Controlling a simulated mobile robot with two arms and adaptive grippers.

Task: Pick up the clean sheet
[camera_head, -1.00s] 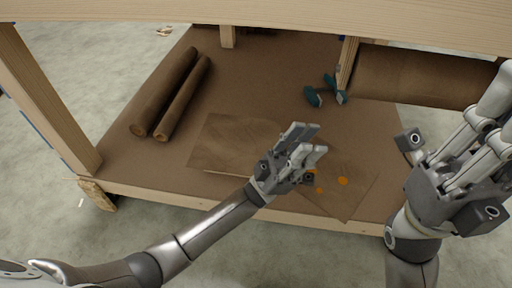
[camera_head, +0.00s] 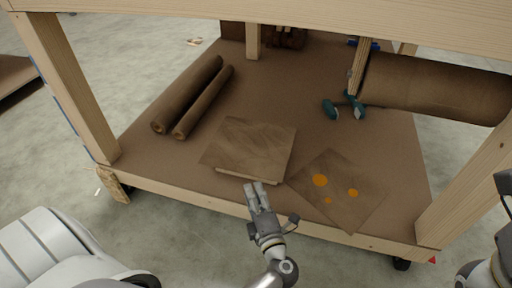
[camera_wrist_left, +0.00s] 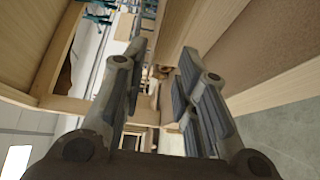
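The clean sheet (camera_head: 252,145) is a plain brown, creased square lying on the brown lower shelf (camera_head: 300,100). A paler strip shows along its front edge. A second brown sheet (camera_head: 338,200) with orange spots lies to its right, close to its corner. My left gripper (camera_head: 268,204) is at the shelf's front edge, just in front of the clean sheet, apart from it as far as I can tell. In the left wrist view its fingers (camera_wrist_left: 160,65) are spread with nothing between them. My right gripper (camera_head: 504,190) is cut off at the right edge.
Two brown paper rolls (camera_head: 192,95) lie on the shelf's left. Teal-handled clamps (camera_head: 345,108) are near a wooden post at the back. A large roll (camera_head: 435,88) hangs at the right. Wooden legs and the upper beam (camera_head: 260,12) frame the shelf opening.

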